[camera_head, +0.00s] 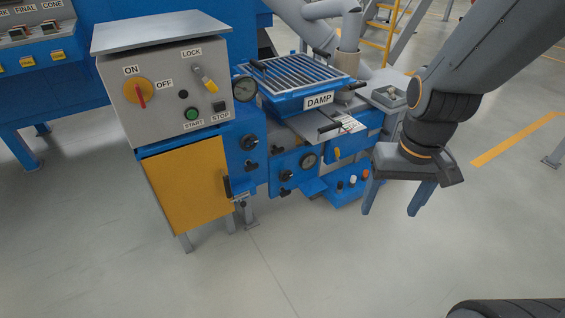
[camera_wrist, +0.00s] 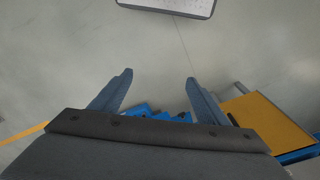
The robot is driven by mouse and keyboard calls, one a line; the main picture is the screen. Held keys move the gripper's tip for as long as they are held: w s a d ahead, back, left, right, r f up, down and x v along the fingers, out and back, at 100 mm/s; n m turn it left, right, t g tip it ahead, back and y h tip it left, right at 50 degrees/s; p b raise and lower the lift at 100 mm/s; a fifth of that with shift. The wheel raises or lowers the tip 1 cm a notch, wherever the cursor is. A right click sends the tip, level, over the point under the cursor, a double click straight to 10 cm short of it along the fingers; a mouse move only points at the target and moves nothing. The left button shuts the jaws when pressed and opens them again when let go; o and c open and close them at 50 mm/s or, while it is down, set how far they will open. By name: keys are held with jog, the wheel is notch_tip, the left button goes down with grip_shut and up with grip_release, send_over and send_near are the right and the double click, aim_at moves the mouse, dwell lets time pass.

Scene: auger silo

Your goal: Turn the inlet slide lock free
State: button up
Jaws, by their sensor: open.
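My gripper (camera_head: 391,212) hangs at the right of the head view, in front of the blue machine and apart from it. Its two fingers are spread and empty; they also show in the wrist view (camera_wrist: 158,78). A small label beside the handle is too small to read. A small yellow lever (camera_head: 337,153) sits just below it on the blue front. I cannot tell for sure which part is the inlet slide lock.
A grey control box (camera_head: 165,95) with ON/OFF and LOCK switches stands above a yellow door (camera_head: 188,185). A gauge (camera_head: 244,88), black knobs and a blue box with coloured buttons (camera_head: 352,182) are on the machine. The floor (camera_head: 330,260) in front is clear.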

jog(key=w+f+t+b, duration=0.1)
jog(key=w+f+b, duration=0.4)
jog(key=f+b, duration=0.5)
jog(key=w+f+t+b, duration=0.1)
jog(key=w+f+b, duration=0.4)
jog(key=f+b, duration=0.45)
jog(key=w+f+t+b, duration=0.2)
jog(key=w+f+b, duration=0.6)
jog(key=w+f, duration=0.3)
jog(key=n+t+y+b, duration=0.2)
jog(key=n+t+y, duration=0.5)
jog(key=t+y, duration=0.3)
send_near(279, 152)
jog(key=w, duration=0.1)
jog(key=b+x, duration=0.2)
jog(key=x, duration=0.5)
jog(key=shift+w+a+f, duration=0.1)
jog(key=shift+w+a, duration=0.15)
jog(key=shift+a, duration=0.1)
jog(key=shift+c, duration=0.5)
jog(key=c, duration=0.9)
jog(key=shift+c, duration=0.2)
